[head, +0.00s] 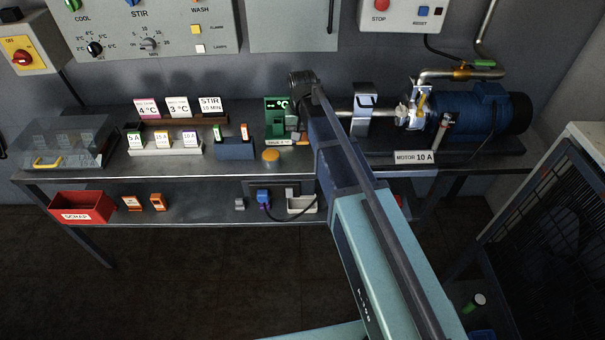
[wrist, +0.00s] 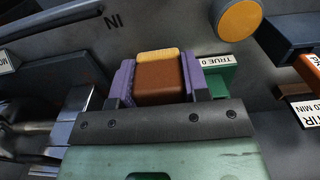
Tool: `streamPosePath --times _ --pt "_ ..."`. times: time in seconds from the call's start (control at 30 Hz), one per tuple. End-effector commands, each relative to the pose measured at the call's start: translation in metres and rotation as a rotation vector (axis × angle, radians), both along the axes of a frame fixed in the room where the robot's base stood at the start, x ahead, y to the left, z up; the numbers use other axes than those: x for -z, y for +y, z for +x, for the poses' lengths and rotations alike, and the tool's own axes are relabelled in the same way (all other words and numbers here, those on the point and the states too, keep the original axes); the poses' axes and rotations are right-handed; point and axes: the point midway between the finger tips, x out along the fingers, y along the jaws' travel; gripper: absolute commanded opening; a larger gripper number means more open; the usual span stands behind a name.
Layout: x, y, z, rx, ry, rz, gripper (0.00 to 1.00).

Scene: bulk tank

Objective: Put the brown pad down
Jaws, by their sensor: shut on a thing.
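The brown pad (wrist: 160,86) is a small block with a tan strip along one end. In the wrist view it sits between the purple-faced fingers of my gripper (wrist: 158,78), which is shut on it from both sides. In the head view my wrist is over the bench (head: 190,175), right of the green display stand (head: 277,105). My arm hides most of the gripper and pad there. I cannot tell whether the pad touches the bench top.
A yellow-orange disc (head: 270,155) lies near the bench's front edge. A blue holder (head: 235,149) stands left of it. The blue motor (head: 480,112) and its pipework are to the right. A red bin (head: 82,207) is on the lower shelf.

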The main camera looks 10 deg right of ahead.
Motion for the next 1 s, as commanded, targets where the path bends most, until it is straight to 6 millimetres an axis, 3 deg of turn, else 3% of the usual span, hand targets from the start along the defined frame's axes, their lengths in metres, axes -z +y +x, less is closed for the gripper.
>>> streamPosePath --times 0.03,0.1,0.33,0.53,0.93,0.97,1.0 --pt "0.035 0.0 0.0 0.0 0.0 0.0 0.23" --pt "0.05 0.0 0.0 0.0 0.0 0.0 0.23" --pt "0.054 0.0 0.0 0.0 0.0 0.0 0.23" --pt "0.096 0.0 0.0 0.0 0.0 0.0 0.23" --pt "0.097 0.0 0.0 0.0 0.0 0.0 0.23" --pt "0.096 0.0 0.0 0.0 0.0 0.0 0.45" --pt "0.095 0.0 0.0 0.0 0.0 0.0 0.52"
